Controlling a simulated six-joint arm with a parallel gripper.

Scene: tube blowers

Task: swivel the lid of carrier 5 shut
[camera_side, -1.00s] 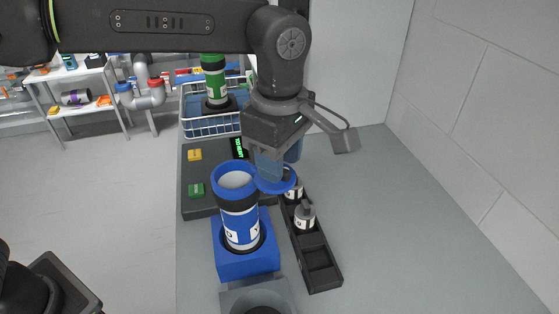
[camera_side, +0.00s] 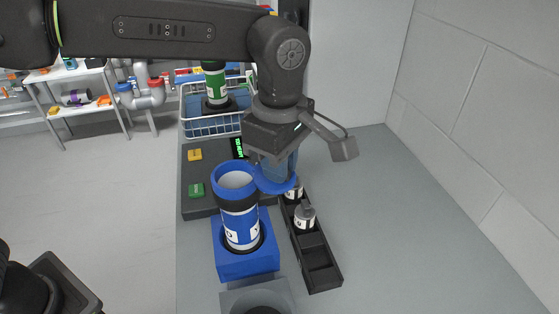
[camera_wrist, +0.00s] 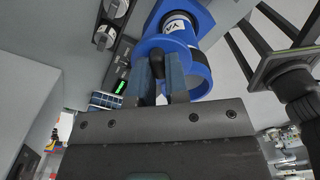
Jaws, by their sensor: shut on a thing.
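The blue carrier (camera_side: 240,227), with a white label, stands upright in a blue block (camera_side: 247,264). Its top is open and shows a pale inside; I cannot read a number on it. Its blue lid (camera_side: 272,185) is swung out to the right of the mouth, at rim height. My gripper (camera_side: 275,177) points down at the lid and is shut on it. In the wrist view, the fingers (camera_wrist: 160,72) close around a dark knob-like part (camera_wrist: 157,64) by the blue ring-shaped top. The fingers partly hide the lid.
A black rack (camera_side: 318,258) with small dark-topped bottles (camera_side: 305,217) stands to the right of the carrier. A dark panel (camera_side: 200,205) with yellow and green buttons lies behind. A wire basket (camera_side: 210,125) holds a green carrier (camera_side: 215,82). Bare table lies to the right.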

